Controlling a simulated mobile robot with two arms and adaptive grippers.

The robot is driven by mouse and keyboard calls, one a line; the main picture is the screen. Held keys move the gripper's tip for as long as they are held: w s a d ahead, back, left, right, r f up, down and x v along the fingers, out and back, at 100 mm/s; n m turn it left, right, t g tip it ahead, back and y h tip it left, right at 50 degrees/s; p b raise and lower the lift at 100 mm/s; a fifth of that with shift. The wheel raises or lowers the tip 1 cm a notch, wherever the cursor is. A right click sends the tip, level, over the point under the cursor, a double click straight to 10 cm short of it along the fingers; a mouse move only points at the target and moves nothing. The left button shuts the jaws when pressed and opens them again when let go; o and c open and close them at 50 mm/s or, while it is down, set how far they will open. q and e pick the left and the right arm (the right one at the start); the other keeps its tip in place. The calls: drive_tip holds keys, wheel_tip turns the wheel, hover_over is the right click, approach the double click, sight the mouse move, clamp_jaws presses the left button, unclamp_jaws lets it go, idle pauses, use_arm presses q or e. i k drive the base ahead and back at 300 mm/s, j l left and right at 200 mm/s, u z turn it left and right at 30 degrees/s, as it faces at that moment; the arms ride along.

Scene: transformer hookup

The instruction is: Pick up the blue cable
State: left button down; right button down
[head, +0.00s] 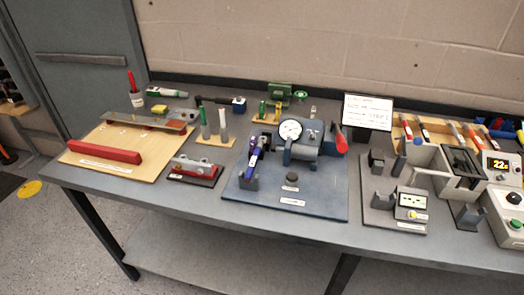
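I cannot make out a blue cable with certainty. A blue-violet elongated piece (253,156) leans tilted at the left side of the dark blue board (324,208), near a round white dial gauge (290,130). A black tool with a blue end (238,104) lies at the back of the bench. Neither of my grippers shows in the head view.
The grey bench (215,212) runs across the view. A wooden board with a red bar (103,152) lies at left. Several tools with coloured handles stand at right, near a box with a lit display (498,164). The bench's front strip is mostly bare.

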sight(254, 159)
drive_tip(key=z, duration=2.05)
drive_tip(key=l+u, duration=0.15)
drive_tip(key=u, duration=1.8)
drive_tip(key=i+j+z, duration=0.15)
drive_tip(key=j, duration=0.2)
drive_tip(key=i+j+z, duration=0.2)
drive_tip(key=j, duration=0.15)
drive_tip(key=j+z, duration=0.15)
drive_tip(key=j, duration=0.2)
